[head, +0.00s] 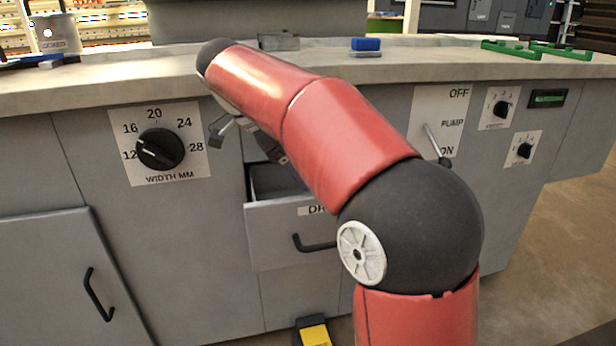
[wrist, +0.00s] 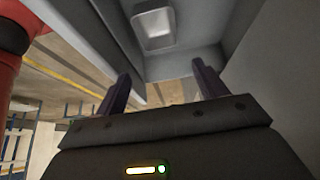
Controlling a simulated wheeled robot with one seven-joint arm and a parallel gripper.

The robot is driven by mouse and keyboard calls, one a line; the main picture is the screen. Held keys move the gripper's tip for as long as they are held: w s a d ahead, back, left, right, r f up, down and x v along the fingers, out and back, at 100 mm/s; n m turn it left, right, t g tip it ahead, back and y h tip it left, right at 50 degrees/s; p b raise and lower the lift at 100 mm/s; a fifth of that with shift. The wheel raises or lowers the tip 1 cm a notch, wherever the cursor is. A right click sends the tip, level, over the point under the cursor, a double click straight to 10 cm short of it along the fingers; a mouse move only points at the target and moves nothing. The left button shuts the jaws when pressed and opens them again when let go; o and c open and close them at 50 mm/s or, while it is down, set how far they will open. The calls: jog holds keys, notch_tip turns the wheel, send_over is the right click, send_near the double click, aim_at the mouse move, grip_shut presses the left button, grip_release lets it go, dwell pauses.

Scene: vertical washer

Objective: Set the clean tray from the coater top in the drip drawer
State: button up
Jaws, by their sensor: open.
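The drip drawer (head: 285,235) is pulled open in the front of the coater, its label partly hidden by my arm. In the wrist view, a small pale tray (wrist: 152,26) with a rounded recess shows inside the grey drawer, beyond my fingertips. My gripper (wrist: 163,84) is open, with nothing between its fingers, and apart from the tray. In the head view, my gripper (head: 247,138) is partly hidden by my arm, above the drawer opening. No tray shows on the visible part of the coater top (head: 420,62).
A blue sponge-like block (head: 366,44), a grey metal piece (head: 278,42) and green frames (head: 535,50) lie on the coater top. A width dial (head: 160,149) is left of the drawer, a pump lever (head: 437,143) to its right. A yellow pedal (head: 314,334) is on the floor below.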

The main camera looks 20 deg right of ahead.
jog(key=p+v, duration=0.1)
jog(key=v, duration=0.4)
jog(key=shift+r, duration=0.2)
jog(key=s+d+f+n+t+y+p, duration=0.2)
jog(key=s+f+n, duration=0.4)
jog(key=s, duration=0.5)
jog(key=s+d+f+n+t+y+p, duration=0.3)
jog(key=s+d+f+n+y+p, duration=0.1)
jog(key=s+n, duration=0.7)
jog(key=shift+f+n, duration=0.3)
jog(key=shift+f, duration=0.55)
